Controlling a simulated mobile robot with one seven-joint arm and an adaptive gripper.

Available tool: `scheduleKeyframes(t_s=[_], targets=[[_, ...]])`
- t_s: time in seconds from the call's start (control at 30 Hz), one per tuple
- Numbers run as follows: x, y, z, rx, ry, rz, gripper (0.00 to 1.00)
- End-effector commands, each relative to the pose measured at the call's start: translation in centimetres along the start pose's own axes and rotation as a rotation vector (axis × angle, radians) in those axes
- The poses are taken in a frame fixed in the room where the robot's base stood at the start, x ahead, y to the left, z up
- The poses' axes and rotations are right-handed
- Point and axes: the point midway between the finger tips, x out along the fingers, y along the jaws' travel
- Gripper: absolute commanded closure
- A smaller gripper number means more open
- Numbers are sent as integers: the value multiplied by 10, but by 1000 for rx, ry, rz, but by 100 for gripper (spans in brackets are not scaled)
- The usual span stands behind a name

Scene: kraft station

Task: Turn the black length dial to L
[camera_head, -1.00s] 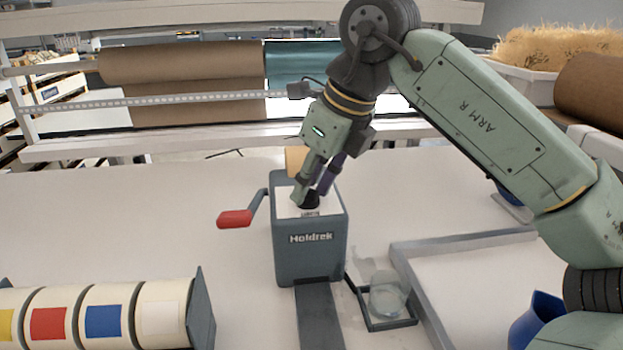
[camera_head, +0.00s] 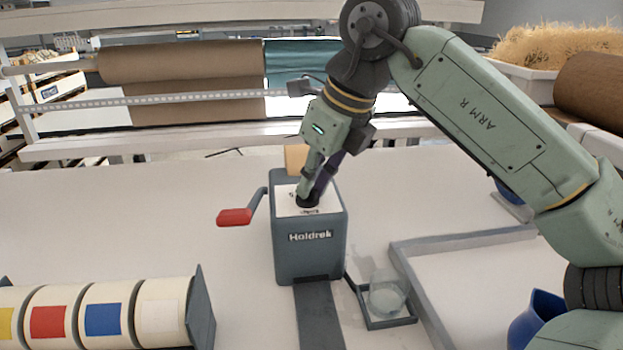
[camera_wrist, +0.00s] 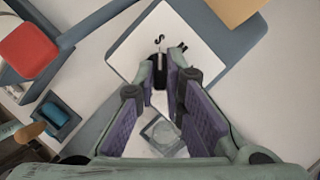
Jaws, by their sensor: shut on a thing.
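The black length dial (camera_head: 308,203) sits on the white top plate (camera_head: 287,204) of the grey dispenser marked Holdrek (camera_head: 309,262). My gripper (camera_head: 312,194) reaches down from above and is shut on the dial. In the wrist view the dial (camera_wrist: 159,68) is between the purple-padded fingertips of my gripper (camera_wrist: 165,80). A pale line on the dial points roughly toward a letter S on the white plate (camera_wrist: 185,75). Another dark mark beside the S is too small to read. The fingers hide part of the dial and plate, and I cannot see an L.
A red-handled crank (camera_head: 234,217) sticks out at the dispenser's left. A small tray with a clear dish (camera_head: 387,299) stands at its right, near a grey-edged tray (camera_head: 463,241). Tape rolls with coloured labels (camera_head: 103,314) stand front left. Bare table lies behind them.

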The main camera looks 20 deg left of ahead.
Motion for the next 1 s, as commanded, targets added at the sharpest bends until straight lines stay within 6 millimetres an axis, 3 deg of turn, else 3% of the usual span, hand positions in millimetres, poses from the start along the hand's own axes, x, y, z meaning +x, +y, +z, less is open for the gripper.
scheduleKeyframes(t_s=[0.37,1.0], targets=[[4,2,-1,167,3,-73,100],[2,6,3,719,2,-299,100]])
